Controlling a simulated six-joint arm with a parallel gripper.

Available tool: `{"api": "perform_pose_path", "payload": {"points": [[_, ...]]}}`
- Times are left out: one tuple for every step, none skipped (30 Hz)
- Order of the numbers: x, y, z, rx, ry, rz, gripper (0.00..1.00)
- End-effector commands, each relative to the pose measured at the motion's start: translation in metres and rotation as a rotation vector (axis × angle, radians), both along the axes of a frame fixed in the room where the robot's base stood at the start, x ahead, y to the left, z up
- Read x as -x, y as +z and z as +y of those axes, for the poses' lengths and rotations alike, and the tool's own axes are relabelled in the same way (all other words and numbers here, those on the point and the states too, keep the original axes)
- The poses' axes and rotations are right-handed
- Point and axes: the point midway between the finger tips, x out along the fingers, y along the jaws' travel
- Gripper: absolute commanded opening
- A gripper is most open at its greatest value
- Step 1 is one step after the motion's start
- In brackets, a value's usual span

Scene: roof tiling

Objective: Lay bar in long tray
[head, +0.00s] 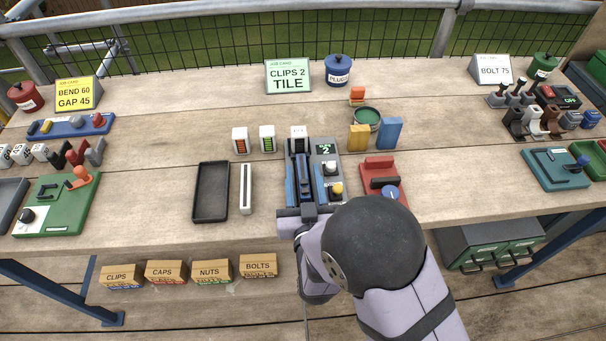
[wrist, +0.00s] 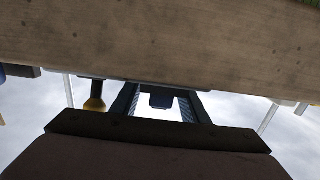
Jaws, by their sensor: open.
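A black, shallow, long tray (head: 210,192) lies on the bench left of my gripper, and it looks empty. Beside its right edge lies a narrow pale strip (head: 246,188) with dark marks; I cannot tell whether it is the bar or a slim holder.
A red block device (head: 380,180) stands close right of my gripper. White counters (head: 267,138), a green-topped can (head: 367,118) and orange and blue blocks (head: 389,133) stand behind. A green board (head: 57,205) lies at left.

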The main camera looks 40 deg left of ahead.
Motion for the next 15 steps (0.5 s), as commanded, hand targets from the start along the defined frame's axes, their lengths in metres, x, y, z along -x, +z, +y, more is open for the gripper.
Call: {"api": "perform_pose_path", "payload": {"points": [[-0.0031, 0.0000, 0.0024, 0.001, -0.001, 0.001, 0.41], [-0.0042, -0.0003, 0.0036, 0.001, -0.001, 0.001, 0.41], [-0.0051, -0.0006, 0.0047, 0.001, -0.001, 0.000, 0.41], [-0.0056, -0.0010, 0.0051, 0.001, 0.000, 0.000, 0.41], [-0.0058, -0.0011, 0.0054, 0.002, 0.000, 0.001, 0.41], [-0.0058, -0.0012, 0.0056, 0.002, 0.000, 0.001, 0.41], [-0.0058, -0.0013, 0.0055, 0.002, 0.000, 0.001, 0.41], [-0.0057, -0.0013, 0.0055, 0.002, 0.000, 0.001, 0.41], [-0.0057, -0.0013, 0.0055, 0.001, 0.000, 0.000, 0.41], [-0.0056, -0.0012, 0.0055, 0.001, 0.000, 0.000, 0.41], [-0.0056, -0.0012, 0.0055, 0.001, 0.000, 0.000, 0.38], [-0.0056, -0.0012, 0.0055, 0.001, 0.000, 0.000, 0.29], [-0.0056, -0.0011, 0.0055, 0.001, 0.000, 0.000, 0.21], [-0.0056, -0.0011, 0.0054, 0.001, 0.000, 0.000, 0.14], [-0.0056, -0.0011, 0.0054, 0.001, 0.000, 0.000, 0.05]]}}
